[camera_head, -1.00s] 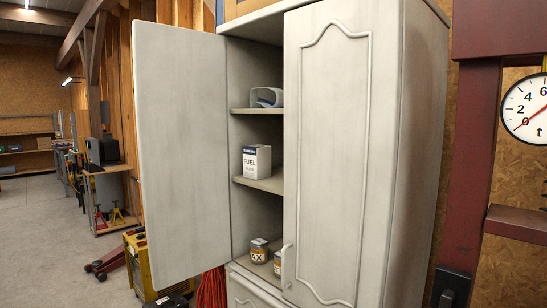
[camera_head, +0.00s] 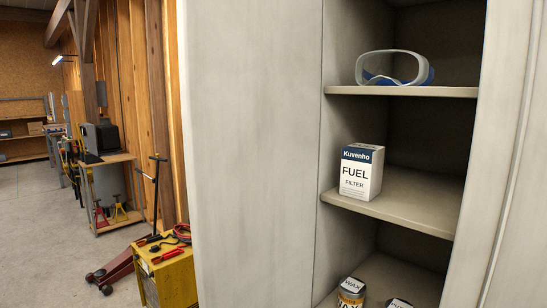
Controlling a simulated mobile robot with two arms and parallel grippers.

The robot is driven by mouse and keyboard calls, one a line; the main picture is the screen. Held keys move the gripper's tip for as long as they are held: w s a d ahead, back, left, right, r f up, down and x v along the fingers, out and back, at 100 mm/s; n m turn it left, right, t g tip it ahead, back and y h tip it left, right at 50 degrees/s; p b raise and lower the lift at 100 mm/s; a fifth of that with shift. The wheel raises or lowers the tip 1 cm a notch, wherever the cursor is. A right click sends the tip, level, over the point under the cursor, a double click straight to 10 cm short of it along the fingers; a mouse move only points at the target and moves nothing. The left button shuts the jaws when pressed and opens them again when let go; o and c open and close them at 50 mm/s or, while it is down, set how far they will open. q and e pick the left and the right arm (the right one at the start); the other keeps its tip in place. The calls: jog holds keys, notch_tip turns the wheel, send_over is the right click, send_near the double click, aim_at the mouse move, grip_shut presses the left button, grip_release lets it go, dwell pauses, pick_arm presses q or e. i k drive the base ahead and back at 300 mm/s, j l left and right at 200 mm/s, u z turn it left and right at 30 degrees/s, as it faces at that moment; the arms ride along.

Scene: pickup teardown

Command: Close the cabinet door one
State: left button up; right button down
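The open left cabinet door (camera_head: 255,150) fills the middle of the head view, swung out to the left of the shelves. The cabinet's right door (camera_head: 505,180) is at the right edge and appears closed. Between them the cabinet interior shows, with safety goggles (camera_head: 395,68) on the upper shelf, a fuel filter box (camera_head: 361,171) on the middle shelf and wax cans (camera_head: 350,292) at the bottom. The handle of the open door is not visible. Neither of my grippers is in view.
A yellow machine (camera_head: 170,275) with red cables on top stands left of the open door. A red floor jack (camera_head: 112,270) and a workbench (camera_head: 112,160) are farther back. The concrete floor (camera_head: 45,235) at the left is clear.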

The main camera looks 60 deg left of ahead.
aim_at(250, 71)
jog(key=j, duration=0.9)
jog(key=k+j+z, duration=0.1)
jog(key=j, duration=0.8)
jog(key=k+j, duration=0.1)
jog(key=j, duration=0.8)
